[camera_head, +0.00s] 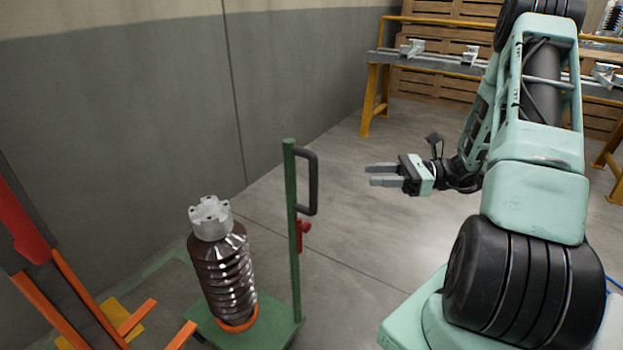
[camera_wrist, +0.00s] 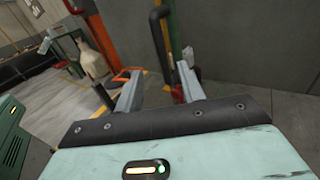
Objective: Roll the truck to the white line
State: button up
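The truck (camera_head: 291,245) is a green platform on the floor with a green upright post, a black loop handle (camera_head: 312,183) and a red lever (camera_head: 303,229). It carries a brown ribbed insulator (camera_head: 228,275) with a grey metal cap, standing upright. My gripper (camera_head: 369,175) is open and empty, to the right of the handle and apart from it in the head view, fingers pointing left. In the wrist view my open fingers (camera_wrist: 160,70) point toward the green post (camera_wrist: 174,28) and black handle (camera_wrist: 158,38). I cannot make out a white line in either view.
A red and orange frame (camera_head: 62,275) stands at the left, near the truck. A grey wall (camera_head: 130,140) runs behind it. A rail bench (camera_head: 440,62) with yellow legs stands at the back, before wooden crates (camera_head: 440,88). The floor between truck and bench is clear.

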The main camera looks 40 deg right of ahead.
jog(key=b, duration=0.2)
send_over(313, 207)
jog(key=shift+w+d, duration=0.35)
jog(key=shift+w, duration=0.1)
grip_shut()
